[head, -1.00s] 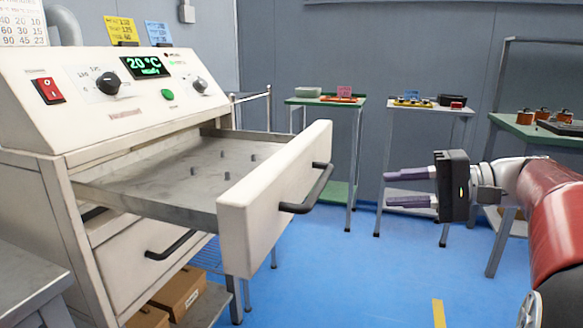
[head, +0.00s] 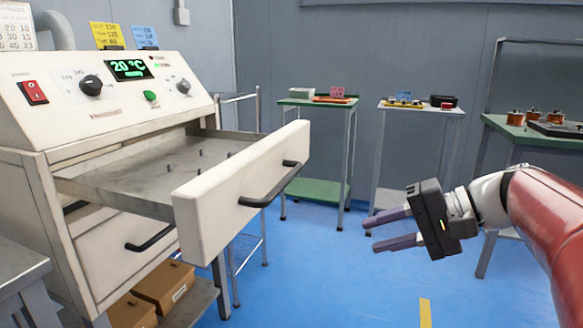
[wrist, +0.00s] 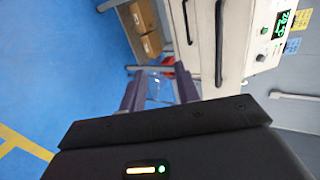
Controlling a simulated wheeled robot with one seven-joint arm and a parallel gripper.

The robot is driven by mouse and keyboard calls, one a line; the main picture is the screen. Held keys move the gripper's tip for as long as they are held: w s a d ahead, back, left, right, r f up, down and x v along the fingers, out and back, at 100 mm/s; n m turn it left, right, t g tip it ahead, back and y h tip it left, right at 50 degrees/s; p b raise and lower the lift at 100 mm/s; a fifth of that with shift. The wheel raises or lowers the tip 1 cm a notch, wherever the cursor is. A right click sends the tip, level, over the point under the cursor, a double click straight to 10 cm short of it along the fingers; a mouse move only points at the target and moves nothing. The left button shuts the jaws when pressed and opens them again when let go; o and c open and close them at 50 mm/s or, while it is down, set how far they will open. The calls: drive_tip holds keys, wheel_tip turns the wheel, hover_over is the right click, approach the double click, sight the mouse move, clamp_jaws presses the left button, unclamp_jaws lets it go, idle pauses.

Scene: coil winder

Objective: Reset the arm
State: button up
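My gripper (head: 388,230) is at the right of the head view, in the air over the blue floor. Its two purple fingers point left and are apart, with nothing between them. The fingers also show in the wrist view (wrist: 160,92), spread, with the machine beyond them. My gripper is well clear of the open drawer (head: 228,205), which stands pulled out of the cream machine (head: 110,95) at left.
The drawer has a black handle (head: 272,186) and short pegs on its tray. A lower drawer (head: 120,245) looks shut. Boxes (head: 165,285) sit on the shelf below. Two small stands and a green table (head: 540,138) are at the back. The floor between is clear.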

drive_tip(key=s+f+n+t+h+p, duration=0.1)
drive_tip(key=s+f+n+h, duration=0.3)
drive_tip(key=s+f+h, duration=0.7)
drive_tip(key=s+f, duration=0.3)
drive_tip(key=f, duration=0.1)
drive_tip(key=shift+s+d+h, duration=0.2)
drive_tip(key=shift+s+h, duration=0.1)
drive_tip(key=shift+r, duration=0.1)
